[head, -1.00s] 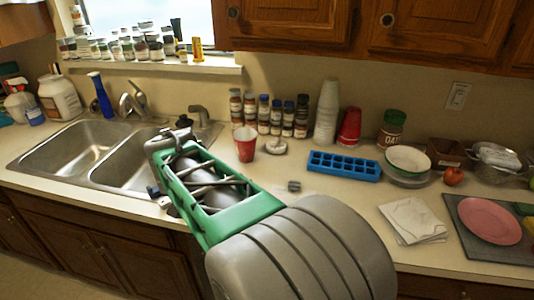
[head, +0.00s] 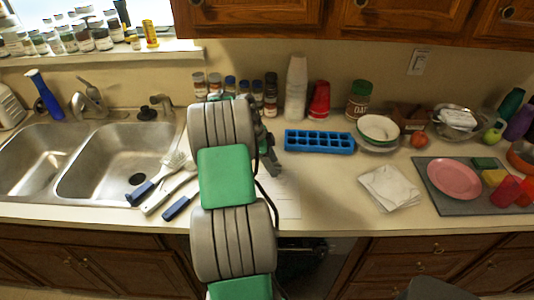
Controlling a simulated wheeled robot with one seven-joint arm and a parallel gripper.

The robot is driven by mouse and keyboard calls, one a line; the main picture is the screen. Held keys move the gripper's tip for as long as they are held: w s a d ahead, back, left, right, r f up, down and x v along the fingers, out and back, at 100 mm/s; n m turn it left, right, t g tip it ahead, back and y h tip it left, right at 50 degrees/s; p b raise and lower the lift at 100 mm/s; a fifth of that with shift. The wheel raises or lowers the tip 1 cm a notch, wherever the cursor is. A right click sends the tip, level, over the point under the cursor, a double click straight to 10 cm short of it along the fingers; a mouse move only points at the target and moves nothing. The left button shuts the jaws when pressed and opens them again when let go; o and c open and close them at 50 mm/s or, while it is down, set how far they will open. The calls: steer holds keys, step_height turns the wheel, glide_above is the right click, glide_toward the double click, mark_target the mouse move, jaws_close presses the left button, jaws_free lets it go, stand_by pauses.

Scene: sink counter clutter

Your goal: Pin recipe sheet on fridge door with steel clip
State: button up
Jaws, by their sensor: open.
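A pale sheet of paper (head: 287,199) lies flat on the counter, partly hidden behind my arm; it looks like the recipe sheet. My gripper (head: 270,165) is low over the counter just beyond the sheet, partly hidden by my arm links. Its jaws are open, though the fingertips are hard to make out. I cannot make out the steel clip; the small grey piece seen on the counter earlier is not distinct from the gripper now. No fridge door is in view.
A blue ice tray (head: 320,141) stands right of my gripper, with spice jars (head: 271,95) and stacked cups (head: 296,88) behind. Folded white papers (head: 390,188) lie to the right. Blue-handled brushes (head: 160,180) lie left, beside the sink (head: 115,165). The front counter between sheet and papers is clear.

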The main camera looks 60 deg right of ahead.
steer(key=shift+s+f, duration=0.1)
steer(key=shift+f, duration=0.15)
steer(key=shift+c, duration=0.3)
jaws_close()
stand_by(0.6)
step_height(320, 180, up, 12)
steer(key=p, duration=0.5)
stand_by(1.8)
